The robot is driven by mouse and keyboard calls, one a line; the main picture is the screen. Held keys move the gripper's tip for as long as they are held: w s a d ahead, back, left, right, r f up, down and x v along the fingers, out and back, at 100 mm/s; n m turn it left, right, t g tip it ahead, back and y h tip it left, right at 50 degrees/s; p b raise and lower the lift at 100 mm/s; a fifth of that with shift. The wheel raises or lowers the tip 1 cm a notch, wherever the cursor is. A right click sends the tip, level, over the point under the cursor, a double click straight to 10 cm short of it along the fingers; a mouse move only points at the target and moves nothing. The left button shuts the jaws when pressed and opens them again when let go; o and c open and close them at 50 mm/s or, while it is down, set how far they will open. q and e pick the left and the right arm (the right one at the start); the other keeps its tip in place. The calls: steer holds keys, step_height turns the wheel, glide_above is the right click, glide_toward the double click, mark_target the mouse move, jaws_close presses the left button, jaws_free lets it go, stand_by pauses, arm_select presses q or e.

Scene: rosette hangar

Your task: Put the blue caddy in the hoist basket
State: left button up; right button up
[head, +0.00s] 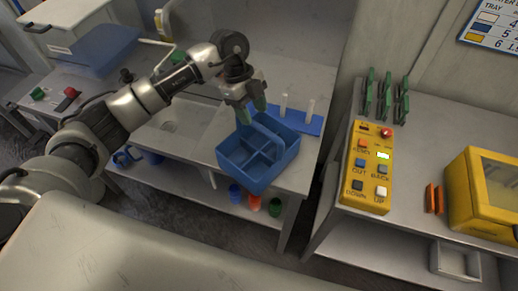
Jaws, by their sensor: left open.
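The blue caddy (236,160), a divided box with a raised handle across its middle, stands on the grey counter near its right front corner. My left gripper (253,112) has green-tipped fingers pointing down. It is open at the back left of the caddy, close to the handle's upper end; I cannot tell whether it touches. My right gripper is not in view. I cannot make out a hoist basket.
A yellow control box (368,170) with several buttons stands on the right bench, beside green upright racks (386,95) and a yellow case (482,195). A blue rack with white tubes (300,122) is behind the caddy. A gap separates the two benches.

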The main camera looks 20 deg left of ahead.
mark_target(258, 125)
arm_select(q)
steer(key=p+x, duration=0.2)
steer(key=x, duration=0.3)
steer(key=shift+d+r+p, duration=0.1)
steer(key=shift+p, duration=0.25)
steer(key=shift+f, duration=0.35)
steer(key=shift+f, duration=0.25)
steer(key=shift+c, duration=0.3)
jaws_close()
steer(key=shift+r, duration=0.1)
